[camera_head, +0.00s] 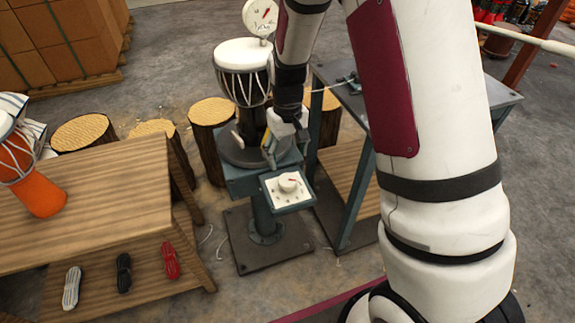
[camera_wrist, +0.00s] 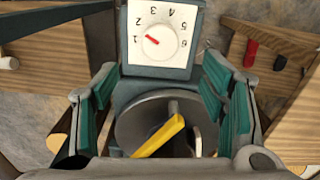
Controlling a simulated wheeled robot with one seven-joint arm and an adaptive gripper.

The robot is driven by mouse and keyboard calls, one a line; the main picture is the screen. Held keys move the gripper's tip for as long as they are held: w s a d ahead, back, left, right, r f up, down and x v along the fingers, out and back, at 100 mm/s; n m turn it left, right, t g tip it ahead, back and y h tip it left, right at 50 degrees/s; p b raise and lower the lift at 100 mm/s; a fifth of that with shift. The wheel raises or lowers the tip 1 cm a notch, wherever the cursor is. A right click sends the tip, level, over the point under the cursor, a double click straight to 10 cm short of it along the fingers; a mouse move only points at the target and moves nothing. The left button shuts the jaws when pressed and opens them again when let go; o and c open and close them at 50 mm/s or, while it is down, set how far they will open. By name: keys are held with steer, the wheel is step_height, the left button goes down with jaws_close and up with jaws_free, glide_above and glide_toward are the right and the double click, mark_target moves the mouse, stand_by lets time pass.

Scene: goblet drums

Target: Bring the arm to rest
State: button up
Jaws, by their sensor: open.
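My gripper (camera_head: 278,135) hangs from my arm, low over the blue-green pedestal stand (camera_head: 240,182). In the wrist view its two green-padded fingers (camera_wrist: 160,85) are spread apart with nothing gripped. A yellow bar (camera_wrist: 163,136) shows between and below the fingers, over a grey round plate (camera_wrist: 132,122). I cannot tell how the bar is fixed. A dark goblet drum (camera_head: 243,75) with a white head and white lacing stands upright on the pedestal, just left of my gripper. A dial box (camera_head: 289,187) juts from the pedestal's front; its numbered dial fills the top of the wrist view (camera_wrist: 158,40).
A round gauge (camera_head: 260,16) is beside the drum's top. A wooden table (camera_head: 95,200) at left holds an orange drum (camera_head: 36,185); white, black and red cord bundles lie on its lower shelf. A metal-framed bench (camera_head: 345,235) stands close at right. Log stools (camera_head: 210,118) are behind.

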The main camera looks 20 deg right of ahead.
steer(key=shift+r, duration=0.95)
steer(key=s+r, duration=1.3)
steer(key=r, duration=0.3)
steer(key=s+r+m+t, duration=0.1)
steer(key=s+r, duration=0.2)
steer(key=s, duration=0.7)
steer(key=s+r, duration=0.2)
steer(key=s, duration=0.8)
step_height(320, 180, up, 15)
steer(key=t+p, duration=0.3)
steer(key=p, duration=1)
steer(key=shift+w+r+p, duration=0.15)
steer(key=shift+w+p, duration=0.2)
steer(key=shift+p, duration=0.05)
